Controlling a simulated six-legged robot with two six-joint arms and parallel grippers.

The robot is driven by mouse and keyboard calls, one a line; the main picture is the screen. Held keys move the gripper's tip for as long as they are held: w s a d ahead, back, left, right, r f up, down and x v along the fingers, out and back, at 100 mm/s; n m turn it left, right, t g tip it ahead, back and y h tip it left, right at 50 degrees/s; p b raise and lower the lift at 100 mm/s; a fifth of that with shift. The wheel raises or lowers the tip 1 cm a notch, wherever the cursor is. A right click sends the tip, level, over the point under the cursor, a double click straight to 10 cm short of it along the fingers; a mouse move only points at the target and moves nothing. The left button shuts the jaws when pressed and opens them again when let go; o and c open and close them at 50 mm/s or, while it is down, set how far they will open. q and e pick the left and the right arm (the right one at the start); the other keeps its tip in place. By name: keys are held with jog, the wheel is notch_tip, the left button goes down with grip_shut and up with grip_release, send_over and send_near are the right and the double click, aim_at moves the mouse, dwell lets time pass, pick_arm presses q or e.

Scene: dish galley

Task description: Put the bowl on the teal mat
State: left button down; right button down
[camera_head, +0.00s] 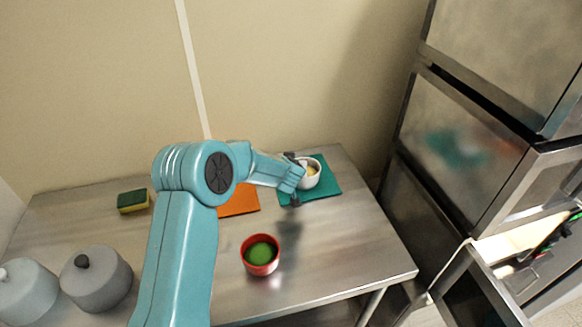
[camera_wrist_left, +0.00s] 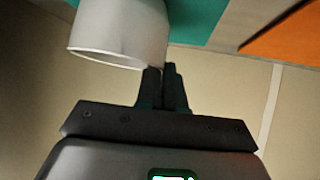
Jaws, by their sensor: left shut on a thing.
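A white bowl (camera_head: 313,181) with something yellowish inside is at the teal mat (camera_head: 326,190), near the table's back edge. My left gripper (camera_head: 301,167) reaches it from the left and is shut on its wall. In the left wrist view the fingers (camera_wrist_left: 167,75) are close together at the side of the white bowl (camera_wrist_left: 118,30), with the teal mat (camera_wrist_left: 198,20) behind it. The bowl looks about upright. I cannot tell whether its base touches the mat. My right gripper is not in view.
An orange mat (camera_head: 238,202) lies left of the teal one. A red bowl (camera_head: 260,267) with green inside stands nearer the front. A sponge (camera_head: 132,201) and two grey lidded pots (camera_head: 96,282) are on the left. A steel cabinet (camera_head: 465,130) stands right of the table.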

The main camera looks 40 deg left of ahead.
pick_arm(q)
jog(key=shift+w+d+f, duration=0.1)
jog(key=shift+w+f, duration=0.15)
jog(key=c, duration=1.3)
grip_release()
jog(key=shift+o, duration=0.2)
jog(key=shift+s+r, duration=0.15)
jog(key=shift+s, duration=0.05)
jog(key=shift+w+r, duration=0.1)
jog(key=shift+r, duration=0.05)
jog(key=shift+d+r, duration=0.15)
jog(key=shift+d, duration=0.05)
jog(key=v, duration=1.1)
jog(key=shift+s, duration=0.4)
jog(key=shift+w, duration=0.15)
